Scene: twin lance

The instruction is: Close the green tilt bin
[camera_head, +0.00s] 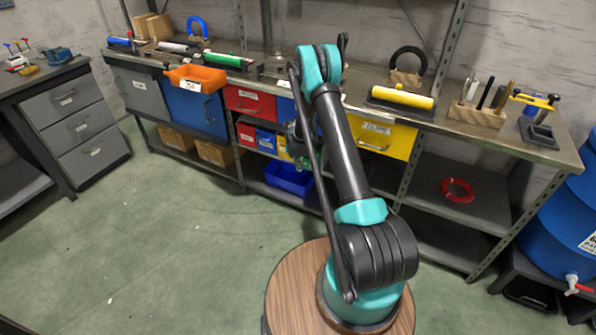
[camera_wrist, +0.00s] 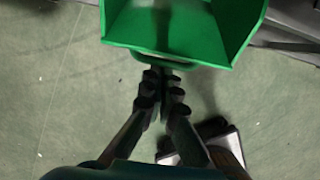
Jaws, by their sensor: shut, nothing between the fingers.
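The green tilt bin (camera_wrist: 180,28) fills the top of the wrist view. It is tipped open, so I look into its hollow inside. A green loop handle (camera_wrist: 162,61) sits at its near lip. My gripper (camera_wrist: 163,80) is shut and empty, with its fingertips close to the handle. I cannot tell whether they touch it.
A workbench runs along the wall with blue (camera_head: 194,106), red (camera_head: 250,102) and yellow (camera_head: 382,137) fronts under its top. An orange bin (camera_head: 196,77) stands out at the left. A blue crate (camera_head: 289,178) sits on the lower shelf. The floor at left is clear.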

